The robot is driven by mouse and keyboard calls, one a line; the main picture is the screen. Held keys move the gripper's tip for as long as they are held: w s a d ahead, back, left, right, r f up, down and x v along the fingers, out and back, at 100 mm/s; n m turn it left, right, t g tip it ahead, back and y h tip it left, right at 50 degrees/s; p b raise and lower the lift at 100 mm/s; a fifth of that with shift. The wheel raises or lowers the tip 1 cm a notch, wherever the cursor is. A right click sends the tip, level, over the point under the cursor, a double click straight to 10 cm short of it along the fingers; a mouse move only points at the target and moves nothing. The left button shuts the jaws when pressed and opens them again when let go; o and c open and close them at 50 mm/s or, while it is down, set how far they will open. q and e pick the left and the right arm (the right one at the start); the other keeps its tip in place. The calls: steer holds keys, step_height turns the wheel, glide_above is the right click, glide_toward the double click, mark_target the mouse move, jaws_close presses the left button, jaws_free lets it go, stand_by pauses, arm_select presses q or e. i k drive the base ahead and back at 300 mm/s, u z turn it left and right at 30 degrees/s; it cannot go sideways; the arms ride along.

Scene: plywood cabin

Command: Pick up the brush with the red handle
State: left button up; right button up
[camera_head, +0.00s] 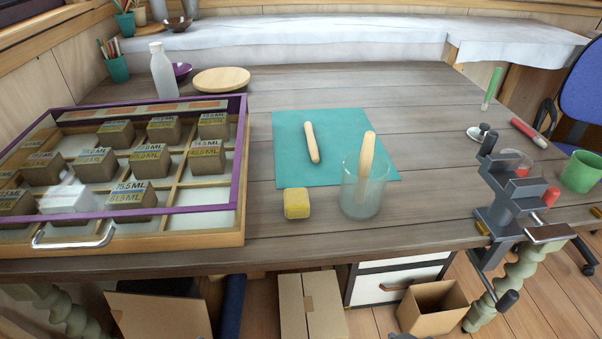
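Neither of my grippers can be made out in the head view.
A grey vise (511,212) is clamped at the table's right front edge. A green cup (581,172) and green-handled tool (492,88) are nearby. A glass jar (362,190) stands by the teal mat (350,140). A purple-edged case (240,185) fills the left.

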mark_target(518, 124)
steer(key=z, duration=1.4)
